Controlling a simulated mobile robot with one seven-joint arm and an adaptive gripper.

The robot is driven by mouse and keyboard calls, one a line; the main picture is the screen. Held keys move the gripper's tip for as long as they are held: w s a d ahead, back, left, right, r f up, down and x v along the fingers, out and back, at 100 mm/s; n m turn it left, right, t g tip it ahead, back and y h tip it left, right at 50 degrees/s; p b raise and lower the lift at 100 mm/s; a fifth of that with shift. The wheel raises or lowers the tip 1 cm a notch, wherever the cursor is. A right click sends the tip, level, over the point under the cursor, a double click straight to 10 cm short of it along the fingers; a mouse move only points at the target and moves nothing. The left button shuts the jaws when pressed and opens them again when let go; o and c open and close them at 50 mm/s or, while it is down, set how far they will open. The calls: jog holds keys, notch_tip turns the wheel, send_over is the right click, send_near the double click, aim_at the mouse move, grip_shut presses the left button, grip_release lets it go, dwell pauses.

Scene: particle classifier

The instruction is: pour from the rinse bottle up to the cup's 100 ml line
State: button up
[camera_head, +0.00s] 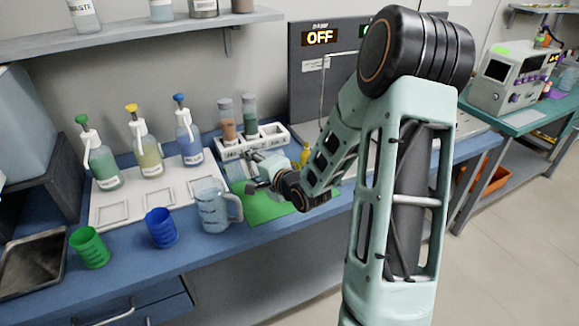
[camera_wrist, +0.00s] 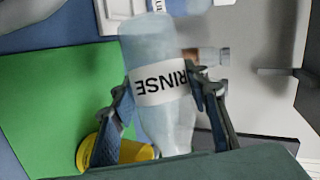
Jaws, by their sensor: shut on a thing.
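The rinse bottle (camera_wrist: 150,50) is pale and translucent, with a white RINSE label. In the wrist view my gripper (camera_wrist: 162,92) is shut on it, with fingers on both sides of the label. In the head view my gripper (camera_head: 262,170) is above the green mat; the bottle is hard to make out there. Several vessels could be the cup: a blue cup (camera_head: 161,228), a green cup (camera_head: 90,247) and a clear handled jug (camera_head: 213,208) stand at the bench front. A yellow cup (camera_wrist: 88,153) shows partly behind a finger. Liquid levels are unclear.
Three squeeze bottles stand in a white tray (camera_head: 122,212) at the back left. A white rack (camera_head: 272,141) holding two tubes is behind my gripper. A grey panel reading OFF (camera_head: 308,65) stands behind my arm. The green mat (camera_head: 262,207) has bare room at its front.

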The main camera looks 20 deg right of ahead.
jog(key=shift+d+r+m+y+p, duration=0.25)
jog(key=shift+r+m+p, duration=0.2)
jog(key=shift+p, duration=0.4)
dwell(0.9)
